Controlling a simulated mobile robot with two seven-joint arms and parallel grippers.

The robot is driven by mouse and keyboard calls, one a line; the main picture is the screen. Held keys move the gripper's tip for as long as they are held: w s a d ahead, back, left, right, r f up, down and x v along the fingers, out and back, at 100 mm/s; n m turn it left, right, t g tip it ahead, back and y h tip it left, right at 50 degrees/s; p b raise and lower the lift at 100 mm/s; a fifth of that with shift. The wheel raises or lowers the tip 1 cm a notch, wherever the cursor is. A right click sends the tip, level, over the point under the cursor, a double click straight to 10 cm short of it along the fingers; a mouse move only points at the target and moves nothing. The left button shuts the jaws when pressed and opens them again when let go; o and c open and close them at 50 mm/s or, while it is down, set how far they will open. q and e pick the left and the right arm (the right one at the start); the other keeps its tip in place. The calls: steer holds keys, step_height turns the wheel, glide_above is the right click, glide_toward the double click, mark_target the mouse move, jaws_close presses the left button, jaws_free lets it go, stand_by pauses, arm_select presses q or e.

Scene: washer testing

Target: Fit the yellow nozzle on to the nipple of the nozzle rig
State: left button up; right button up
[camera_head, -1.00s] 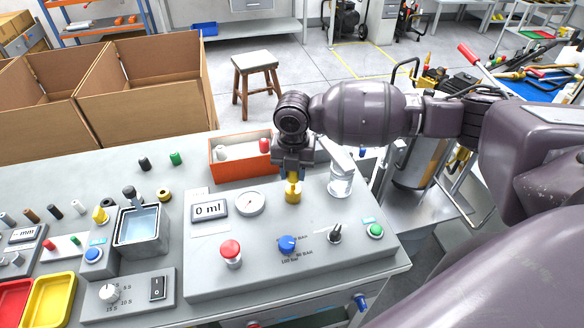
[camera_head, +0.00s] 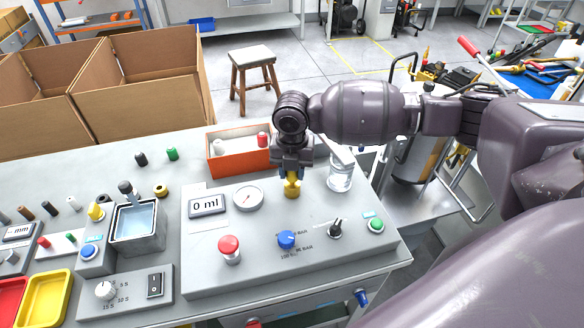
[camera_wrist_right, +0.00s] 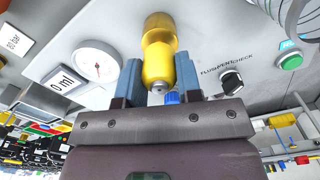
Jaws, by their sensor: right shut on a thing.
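The yellow nozzle (camera_head: 292,187) is upright at the back of the nozzle rig's grey top (camera_head: 200,268), right of the round gauge. My right gripper (camera_head: 291,174) comes down on it from above and is shut on its upper part. In the right wrist view the yellow nozzle (camera_wrist_right: 158,52) sits between the two blue-grey fingers (camera_wrist_right: 158,82), its small metal tip toward the gripper. The nipple is hidden under the nozzle, and I cannot tell whether the nozzle is fully seated. My left gripper is out of view.
An orange bin (camera_head: 240,158) stands behind the rig. A clear glass vessel (camera_head: 340,175) is close to the right of the gripper. A red button (camera_head: 230,248), a blue knob (camera_head: 286,239) and a green button (camera_head: 376,225) are in front. A water bath (camera_head: 138,222) stands left.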

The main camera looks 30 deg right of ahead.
steer(key=shift+f, duration=0.9)
steer(key=o, duration=1)
steer(key=shift+r, duration=0.1)
step_height(320, 180, up, 11)
steer(key=shift+f+p, duration=0.15)
steer(key=shift+p, duration=0.25)
